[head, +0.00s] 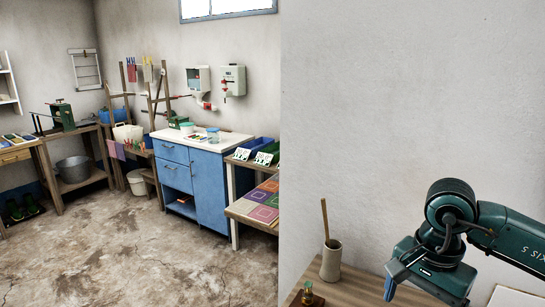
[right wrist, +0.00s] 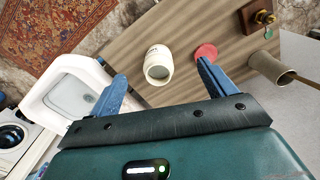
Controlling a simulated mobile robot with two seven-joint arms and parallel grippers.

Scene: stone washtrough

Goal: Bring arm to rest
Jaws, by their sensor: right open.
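My right gripper (head: 392,290) hangs over the wooden counter at the lower right of the head view, and only one blue fingertip shows clearly there. In the right wrist view my right gripper (right wrist: 161,70) has its two blue fingers spread wide with nothing held between them. A reddish disc (right wrist: 206,51) lies near the right finger. My left gripper is in neither view.
A beige pot (head: 331,262) with a wooden stick and a brass object (head: 308,296) stand on the wooden counter (head: 352,291). A white basin (right wrist: 48,98) lies at the left of the wrist view. A wall (head: 400,110) rises behind the counter. Open floor (head: 130,255) lies left.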

